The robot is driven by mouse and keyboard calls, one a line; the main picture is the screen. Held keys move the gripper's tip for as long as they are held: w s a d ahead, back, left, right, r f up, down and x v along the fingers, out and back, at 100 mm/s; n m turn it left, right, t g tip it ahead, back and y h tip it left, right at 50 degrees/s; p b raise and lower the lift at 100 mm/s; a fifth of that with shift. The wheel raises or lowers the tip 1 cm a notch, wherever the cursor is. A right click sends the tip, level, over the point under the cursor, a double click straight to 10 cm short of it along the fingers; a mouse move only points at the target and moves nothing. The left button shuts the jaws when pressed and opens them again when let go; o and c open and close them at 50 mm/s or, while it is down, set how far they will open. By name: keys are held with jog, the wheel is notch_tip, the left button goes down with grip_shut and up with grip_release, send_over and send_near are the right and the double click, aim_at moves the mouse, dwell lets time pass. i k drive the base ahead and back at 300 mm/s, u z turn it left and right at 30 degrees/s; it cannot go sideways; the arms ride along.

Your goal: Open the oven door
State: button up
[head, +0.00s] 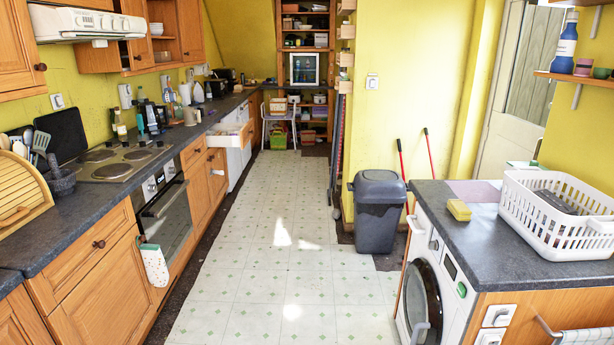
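The oven (168,220) is built into the wooden units on the left, under the hob (122,162). Its door (170,226) has dark glass and looks shut. A pale bar handle (165,199) runs across the top of the door, below a control panel with knobs (160,180). A white patterned oven mitt (154,265) hangs at the near side of the oven, over the edge of the neighbouring cabinet. My gripper is not in this view.
Tiled floor (262,262) lies clear in front of the oven. A drawer (230,134) stands open farther along the left units. A grey bin (378,212) stands by the right wall. A washing machine (425,285) and a counter with a white basket (560,215) fill the right front.

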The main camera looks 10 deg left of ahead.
aim_at(168, 224)
jog(key=u, duration=0.15)
jog(key=i, duration=1.55)
jog(key=u, duration=0.7)
jog(key=i, duration=0.65)
jog(key=u, duration=0.8)
jog(key=i, duration=0.5)
jog(key=u, duration=0.75)
jog(key=i, duration=0.7)
jog(key=u, duration=0.35)
